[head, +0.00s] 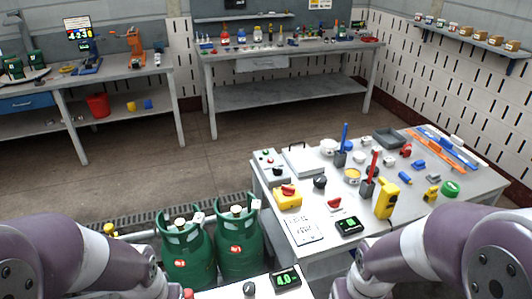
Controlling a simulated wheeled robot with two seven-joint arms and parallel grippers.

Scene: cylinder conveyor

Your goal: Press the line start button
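A grey control box (272,167) stands at the left rear corner of the near right table, with small buttons and a dark knob on its top. A large green round button or cap (450,188) lies at the right of that table. A yellow box with a red knob (287,196) sits at the table's left edge. I cannot read a label that tells which one is the line start button. My two purple-grey arms come in at the lower left and lower right. Both grippers are outside the picture, and nothing is seen touching the buttons.
The near right table (310,245) is crowded with tools, including a yellow handheld device (386,199) and a black display (348,226). Two green gas cylinders (238,243) stand left of it. Another display (285,279) sits at the bottom. Workbenches line the back; the floor between is clear.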

